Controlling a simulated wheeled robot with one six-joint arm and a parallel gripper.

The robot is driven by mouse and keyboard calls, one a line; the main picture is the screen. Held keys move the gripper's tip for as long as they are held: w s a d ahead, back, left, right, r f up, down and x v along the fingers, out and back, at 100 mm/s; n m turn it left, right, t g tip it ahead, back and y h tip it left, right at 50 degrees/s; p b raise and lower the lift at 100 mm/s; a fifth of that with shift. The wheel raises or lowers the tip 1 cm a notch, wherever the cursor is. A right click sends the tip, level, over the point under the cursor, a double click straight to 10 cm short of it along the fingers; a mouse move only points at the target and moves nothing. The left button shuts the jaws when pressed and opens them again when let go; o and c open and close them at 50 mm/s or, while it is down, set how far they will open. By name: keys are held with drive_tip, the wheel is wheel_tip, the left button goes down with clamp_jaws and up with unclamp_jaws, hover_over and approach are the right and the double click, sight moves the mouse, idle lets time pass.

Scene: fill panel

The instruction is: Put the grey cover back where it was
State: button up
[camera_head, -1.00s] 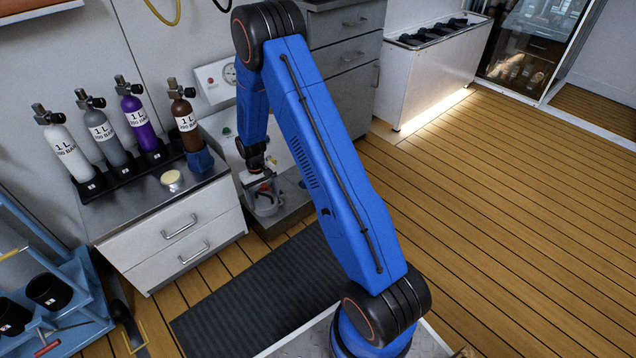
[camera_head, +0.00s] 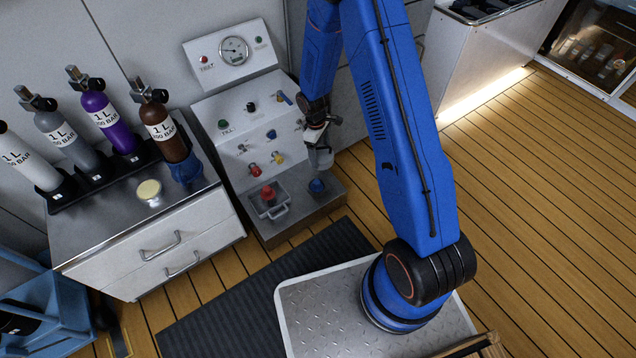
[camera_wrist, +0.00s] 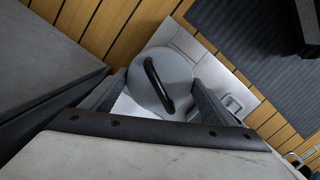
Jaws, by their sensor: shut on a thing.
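My gripper (camera_head: 318,132) is shut on the grey cover (camera_head: 322,157) and holds it in front of the right side of the fill panel (camera_head: 210,115). In the wrist view the cover (camera_wrist: 178,65) is a round grey disc with a black bar handle, between my two fingers. In the head view the cover hangs just above a blue fitting (camera_head: 316,186) on the panel's base ledge (camera_head: 335,200); whether they touch I cannot tell. A red fitting (camera_head: 268,192) stands left of it in a square grey surround with a handle.
The panel carries a gauge (camera_head: 234,50) and several knobs and valves. On the left, a cabinet (camera_head: 190,220) bears several gas bottles and a small cream-topped jar (camera_head: 149,191). A dark mat (camera_head: 240,300) lies before the panel. Open wooden floor (camera_head: 540,200) is at the right.

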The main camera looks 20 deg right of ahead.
drive_tip(key=n, duration=0.1)
drive_tip(key=s+a+n, duration=0.1)
drive_tip(key=n, duration=0.1)
drive_tip(key=s+a+n, duration=0.1)
drive_tip(key=shift+s+a+f+n, duration=0.1)
drive_tip(key=shift+a+f+n, duration=0.05)
drive_tip(key=shift+f+n, duration=0.15)
drive_tip(key=shift+s+f+n, duration=0.1)
drive_tip(key=shift+f+n, duration=0.15)
drive_tip(key=shift+n, duration=0.05)
drive_tip(key=shift+a+f, duration=0.2)
drive_tip(key=shift+f, duration=4.6)
drive_tip(key=shift+f, duration=0.6)
drive_tip(key=o, duration=1.3)
drive_tip(key=shift+c, duration=0.2)
